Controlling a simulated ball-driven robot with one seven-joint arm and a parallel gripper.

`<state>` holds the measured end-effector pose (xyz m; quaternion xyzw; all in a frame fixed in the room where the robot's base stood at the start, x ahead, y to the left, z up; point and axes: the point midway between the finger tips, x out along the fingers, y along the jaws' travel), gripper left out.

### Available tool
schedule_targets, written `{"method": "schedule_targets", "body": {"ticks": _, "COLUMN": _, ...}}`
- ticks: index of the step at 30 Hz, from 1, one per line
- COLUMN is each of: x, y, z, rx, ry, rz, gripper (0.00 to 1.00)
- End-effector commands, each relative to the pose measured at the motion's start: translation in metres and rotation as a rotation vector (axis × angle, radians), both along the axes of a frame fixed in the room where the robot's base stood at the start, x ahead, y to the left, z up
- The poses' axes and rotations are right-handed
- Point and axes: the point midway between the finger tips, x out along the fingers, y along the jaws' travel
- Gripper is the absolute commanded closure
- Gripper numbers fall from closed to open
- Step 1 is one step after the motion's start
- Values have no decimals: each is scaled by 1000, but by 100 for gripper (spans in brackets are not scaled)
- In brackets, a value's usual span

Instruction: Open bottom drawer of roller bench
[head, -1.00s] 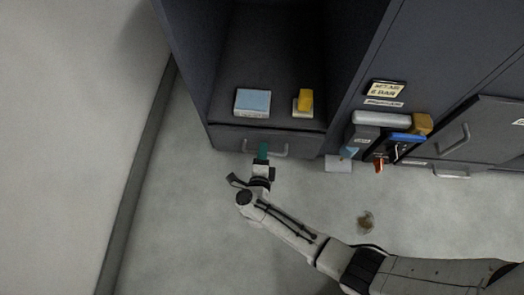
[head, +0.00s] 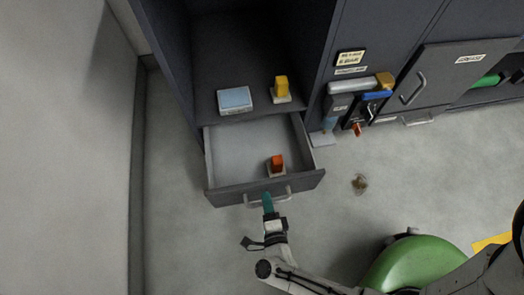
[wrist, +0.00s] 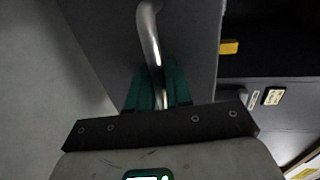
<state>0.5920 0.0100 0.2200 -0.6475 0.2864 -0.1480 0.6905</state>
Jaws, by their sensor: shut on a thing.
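The bottom drawer (head: 225,165) of the dark bench is pulled well out, and its light inside shows in the head view. A small orange-red block on a pale base (head: 277,164) stands inside it near the front panel. The drawer's metal bar handle (head: 285,193) runs across its front. In the wrist view the handle (wrist: 150,38) passes between the teal fingers (wrist: 158,88) against the dark drawer front (wrist: 190,60).
On the shelf above the drawer are a light blue box (head: 235,99) and a yellow block (head: 281,87). A rack of tools (head: 355,100) hangs to the right. A brown stain or object (head: 359,184) lies on the floor. A wall (head: 60,150) stands to the left.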

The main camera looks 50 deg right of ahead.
Motion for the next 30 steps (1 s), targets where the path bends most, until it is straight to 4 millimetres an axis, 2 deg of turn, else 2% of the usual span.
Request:
{"method": "schedule_targets", "body": {"ticks": 1, "x": -8, "y": 5, "z": -2, "rx": 2, "ry": 3, "rz": -2, "gripper": 100}}
{"method": "schedule_targets", "body": {"ticks": 7, "x": -23, "y": 16, "z": -2, "rx": 3, "ry": 3, "rz": -2, "gripper": 100}}
{"method": "schedule_targets", "body": {"ticks": 22, "x": -27, "y": 20, "z": -1, "rx": 2, "ry": 1, "rz": -1, "gripper": 100}}
{"method": "schedule_targets", "body": {"ticks": 23, "x": -27, "y": 20, "z": -1, "rx": 2, "ry": 1, "rz": -1, "gripper": 79}}
{"method": "schedule_targets", "body": {"ticks": 27, "x": -27, "y": 20, "z": -1, "rx": 1, "ry": 2, "rz": 0, "gripper": 65}}
{"method": "schedule_targets", "body": {"ticks": 30, "x": -27, "y": 20, "z": -1, "rx": 1, "ry": 0, "rz": 0, "gripper": 64}}
